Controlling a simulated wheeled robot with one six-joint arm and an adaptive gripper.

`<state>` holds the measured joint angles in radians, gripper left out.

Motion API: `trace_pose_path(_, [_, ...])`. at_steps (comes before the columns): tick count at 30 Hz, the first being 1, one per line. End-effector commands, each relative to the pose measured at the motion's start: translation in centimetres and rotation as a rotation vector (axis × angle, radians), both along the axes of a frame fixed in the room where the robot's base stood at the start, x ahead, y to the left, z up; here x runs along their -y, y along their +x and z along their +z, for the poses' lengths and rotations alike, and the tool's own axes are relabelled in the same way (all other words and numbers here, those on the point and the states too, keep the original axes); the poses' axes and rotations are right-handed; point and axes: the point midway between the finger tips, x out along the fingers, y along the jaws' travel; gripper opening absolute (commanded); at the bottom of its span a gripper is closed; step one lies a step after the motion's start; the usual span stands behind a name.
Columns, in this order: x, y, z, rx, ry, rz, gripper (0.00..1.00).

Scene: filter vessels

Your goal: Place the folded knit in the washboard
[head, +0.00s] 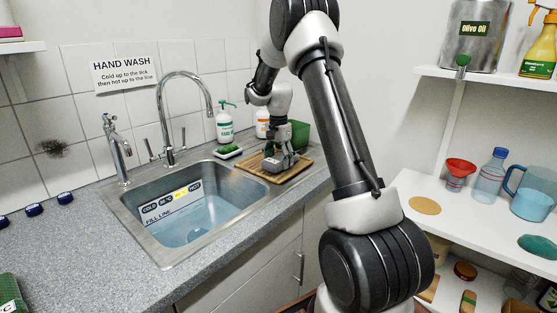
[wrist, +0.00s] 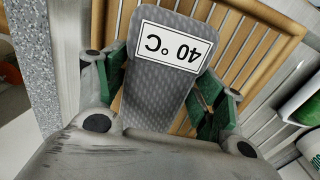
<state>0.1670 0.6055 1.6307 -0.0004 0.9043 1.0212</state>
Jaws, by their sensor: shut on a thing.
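The folded knit (wrist: 158,95) is a grey textured piece with a white "40 °C" label, upside down in the wrist view. My gripper (wrist: 162,88) has a green-padded finger on either side of it and is shut on it. In the head view my gripper (head: 279,156) is low over a wooden slatted board (head: 302,174), which I take for the washboard, right of the sink. Its wooden slats (wrist: 262,45) show behind the knit in the wrist view. I cannot tell whether the knit touches the slats. The knit is small in the head view.
The sink (head: 185,210) holds water and has a tall tap (head: 165,115). A soap bottle (head: 224,124) and a green sponge on a dish (head: 228,151) stand behind the board. A green container (head: 299,134) is close behind my gripper. Shelves (head: 440,215) are at right.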

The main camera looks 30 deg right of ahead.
Motion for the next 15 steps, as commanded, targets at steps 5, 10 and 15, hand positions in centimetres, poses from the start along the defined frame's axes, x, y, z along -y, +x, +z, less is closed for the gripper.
trace_pose_path(5, [0.00, -0.01, -0.25, 0.000, 0.000, 0.000, 0.82])
trace_pose_path(10, [-0.01, -0.01, -0.25, 0.000, 0.000, 0.000, 0.90])
trace_pose_path(15, [-0.01, -0.01, -0.24, 0.000, 0.000, 0.000, 0.90])
